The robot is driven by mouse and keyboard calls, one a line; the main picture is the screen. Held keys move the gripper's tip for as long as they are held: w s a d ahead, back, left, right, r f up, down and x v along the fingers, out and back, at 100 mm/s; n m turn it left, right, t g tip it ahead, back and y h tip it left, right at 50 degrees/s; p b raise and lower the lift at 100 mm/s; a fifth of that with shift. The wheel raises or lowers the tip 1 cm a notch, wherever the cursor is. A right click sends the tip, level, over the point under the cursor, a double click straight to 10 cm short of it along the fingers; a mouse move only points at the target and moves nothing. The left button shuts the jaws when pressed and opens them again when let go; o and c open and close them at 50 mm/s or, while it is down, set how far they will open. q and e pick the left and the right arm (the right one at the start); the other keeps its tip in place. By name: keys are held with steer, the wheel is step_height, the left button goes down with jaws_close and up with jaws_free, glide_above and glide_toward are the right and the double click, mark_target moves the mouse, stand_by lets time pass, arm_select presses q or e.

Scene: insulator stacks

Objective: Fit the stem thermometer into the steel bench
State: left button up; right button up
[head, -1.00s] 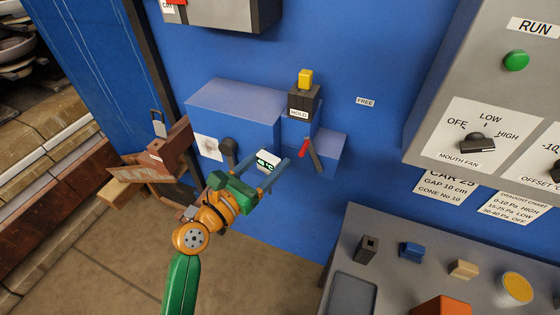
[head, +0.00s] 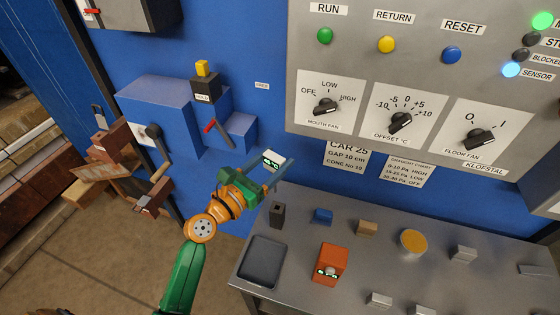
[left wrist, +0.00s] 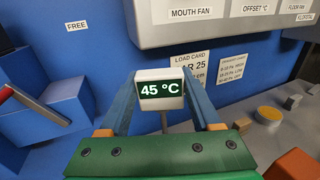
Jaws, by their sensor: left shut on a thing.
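The stem thermometer has a white head (head: 272,158) with a lit display. In the left wrist view its display (left wrist: 161,90) reads 45 °C, and a thin stem runs down below the head. My left gripper (head: 275,168) is shut on it, with the two blue-grey fingers (left wrist: 160,84) on either side of the head. The steel bench (head: 450,252) stands at the lower right. In the head view the gripper and thermometer appear just beyond the bench's back left corner, against the blue wall. The stem's tip is hidden. My right gripper is not in view.
On the bench are a dark upright block (head: 277,215) with a hole in its top, a grey tray (head: 264,262), an orange block (head: 330,264) with a small display, a blue block (head: 322,216) and a yellow disc (head: 414,242). A control panel (head: 440,70) overhangs behind.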

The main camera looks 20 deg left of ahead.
arm_select(q)
steer(key=shift+a+r, duration=0.1)
steer(key=shift+a, duration=0.05)
steer(key=f+b, duration=0.1)
steer(key=f, duration=0.1)
steer(key=f+b, duration=0.2)
steer(key=d+f+b, duration=0.1)
steer(key=f, duration=0.1)
steer(key=shift+b, duration=0.3)
steer(key=shift+r, duration=0.1)
steer(key=shift+p, duration=0.5)
stand_by(0.8)
steer(key=shift+f+b, duration=0.45)
step_height(320, 180, down, 8)
steer(key=b, duration=0.7)
steer(key=shift+f+b, duration=0.25)
steer(key=shift+b, duration=0.05)
stand_by(2.1)
